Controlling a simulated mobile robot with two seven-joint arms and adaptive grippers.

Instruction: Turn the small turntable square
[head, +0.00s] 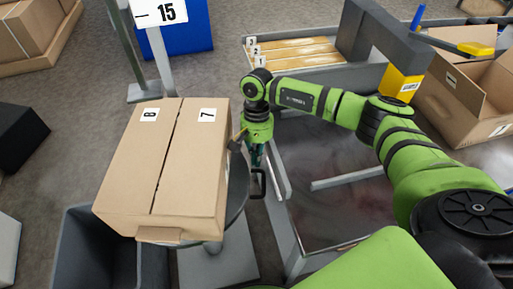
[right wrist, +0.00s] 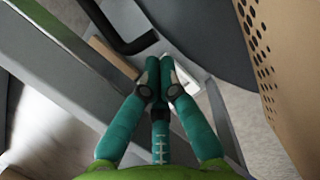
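The small turntable is a dark grey round disc (head: 238,188) on a stand, mostly hidden under a large cardboard box (head: 190,165) with labels 8 and 7. The box sits slightly askew in the head view. A black loop handle (head: 258,185) sticks out at the disc's right edge; it also shows at the top of the right wrist view (right wrist: 125,38). My right gripper (head: 257,160) points down beside the box's right side, just above the handle. In the right wrist view its teal fingers (right wrist: 161,80) are together with nothing visible between them. My left gripper is out of view.
A grey metal frame (head: 284,225) stands close to the right of the turntable. A dark grey bin (head: 75,240) is at lower left. A post with sign 15 (head: 160,14) stands behind. An open carton (head: 470,95) is at right.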

